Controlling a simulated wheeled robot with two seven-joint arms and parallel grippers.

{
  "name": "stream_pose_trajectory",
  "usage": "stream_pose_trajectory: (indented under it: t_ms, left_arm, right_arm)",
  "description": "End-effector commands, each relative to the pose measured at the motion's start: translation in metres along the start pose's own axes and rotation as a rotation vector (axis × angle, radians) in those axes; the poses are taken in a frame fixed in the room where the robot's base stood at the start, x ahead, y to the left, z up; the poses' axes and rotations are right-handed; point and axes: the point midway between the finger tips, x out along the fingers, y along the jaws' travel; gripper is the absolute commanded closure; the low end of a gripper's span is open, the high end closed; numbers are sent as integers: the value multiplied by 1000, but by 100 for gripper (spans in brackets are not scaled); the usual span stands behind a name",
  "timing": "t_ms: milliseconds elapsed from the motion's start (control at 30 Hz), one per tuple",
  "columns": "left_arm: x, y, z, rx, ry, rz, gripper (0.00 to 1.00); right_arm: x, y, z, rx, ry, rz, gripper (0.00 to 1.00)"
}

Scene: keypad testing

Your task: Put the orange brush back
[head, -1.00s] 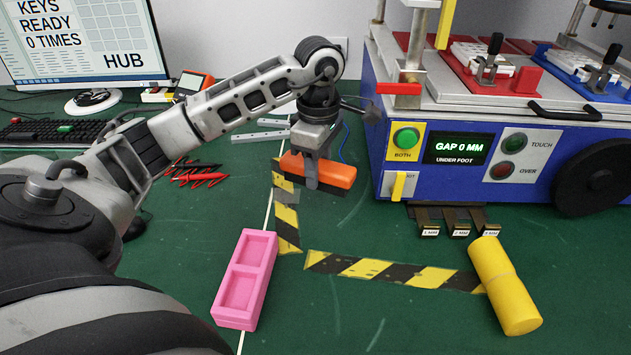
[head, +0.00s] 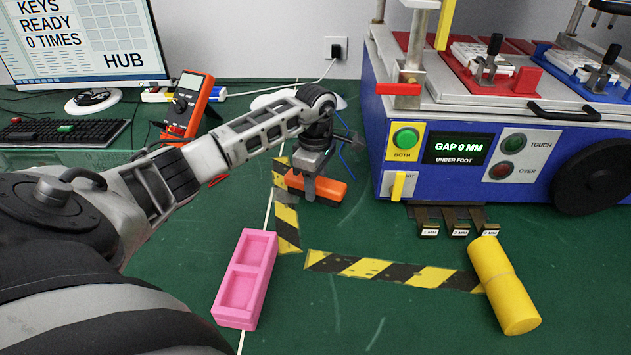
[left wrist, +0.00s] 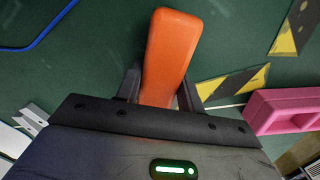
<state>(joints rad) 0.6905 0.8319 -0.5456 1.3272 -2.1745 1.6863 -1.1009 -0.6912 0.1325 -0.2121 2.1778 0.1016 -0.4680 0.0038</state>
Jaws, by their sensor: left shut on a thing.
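The orange brush (head: 325,191) is a rounded orange block with dark bristles beneath it. It sits at or just above the green table, near the top of the striped tape corner and left of the blue machine; I cannot tell whether it touches the table. My left gripper (head: 309,192) comes down over it and is shut on it. In the left wrist view the brush (left wrist: 170,55) stands out between the two dark fingers (left wrist: 160,90). My right gripper is in no view.
A pink two-pocket tray (head: 246,280) and a yellow cylinder (head: 503,286) lie in front. Striped tape (head: 395,271) marks a corner on the table. The blue machine (head: 455,190) blocks the right. An orange multimeter (head: 187,105) and a keyboard (head: 62,134) are at left.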

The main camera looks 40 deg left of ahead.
Motion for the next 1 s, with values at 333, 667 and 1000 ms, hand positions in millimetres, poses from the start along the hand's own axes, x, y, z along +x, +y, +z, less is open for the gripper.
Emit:
stream_pose_trajectory:
  t_ms: [333, 667, 1000]
  left_arm:
    - [3, 0, 0, -1, 1, 0, 40]
    - [-5, 0, 0, 0, 0, 2, 40]
    - [-72, 1, 0, 0, 1, 6, 40]
  right_arm:
    - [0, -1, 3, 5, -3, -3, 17]
    - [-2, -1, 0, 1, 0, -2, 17]
    - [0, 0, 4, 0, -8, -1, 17]
